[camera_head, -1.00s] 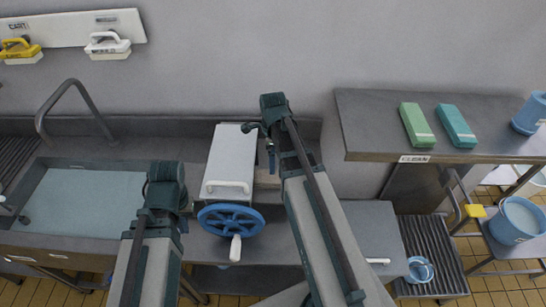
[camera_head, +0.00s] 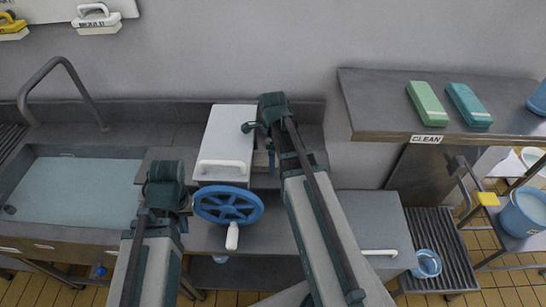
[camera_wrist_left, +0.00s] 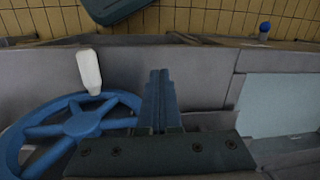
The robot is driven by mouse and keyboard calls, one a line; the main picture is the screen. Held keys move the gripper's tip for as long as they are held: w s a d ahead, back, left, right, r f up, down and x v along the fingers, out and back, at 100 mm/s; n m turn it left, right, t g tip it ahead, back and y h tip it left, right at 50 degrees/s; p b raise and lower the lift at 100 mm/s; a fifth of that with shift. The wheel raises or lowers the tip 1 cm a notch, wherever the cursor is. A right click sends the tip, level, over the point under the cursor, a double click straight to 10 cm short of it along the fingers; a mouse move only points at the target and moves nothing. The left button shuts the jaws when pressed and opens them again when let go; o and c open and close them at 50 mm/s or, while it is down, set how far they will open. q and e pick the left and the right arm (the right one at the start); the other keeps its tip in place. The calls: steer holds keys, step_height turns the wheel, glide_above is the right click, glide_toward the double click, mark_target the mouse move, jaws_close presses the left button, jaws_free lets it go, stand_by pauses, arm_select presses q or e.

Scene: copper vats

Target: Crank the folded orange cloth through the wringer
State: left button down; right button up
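The wringer is a box with a pale top (camera_head: 227,145), a white bar at its front and a blue spoked crank wheel (camera_head: 228,205). The wheel's white handle (camera_head: 232,237) is at its lowest point; it also shows in the left wrist view (camera_wrist_left: 89,70). My left gripper (camera_head: 165,187) is just left of the wheel, not touching the handle. In the left wrist view its fingers (camera_wrist_left: 160,95) are together with nothing between them. My right gripper (camera_head: 270,140) is at the wringer's right side; its fingertips are hidden. I cannot make out the orange cloth.
A water-filled sink (camera_head: 75,195) with a tap lies to the left. A raised steel shelf (camera_head: 400,120) marked CLEAN holds two green blocks at right. A blue bucket (camera_head: 522,212) and a small blue pail (camera_head: 426,264) stand at lower right.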

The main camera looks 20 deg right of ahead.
steer(key=c, duration=1.4)
arm_select(q)
steer(key=shift+d, duration=0.5)
arm_select(e)
steer(key=shift+s+d, duration=0.45)
steer(key=shift+d, duration=0.45)
steer(key=shift+s+d, duration=0.4)
steer(key=shift+d, duration=0.5)
steer(key=shift+s+d, duration=0.45)
steer(key=shift+d, duration=0.45)
steer(key=o, duration=1.4)
arm_select(q)
step_height(320, 180, up, 14)
steer(key=p, duration=1.4)
arm_select(e)
step_height(320, 180, up, 14)
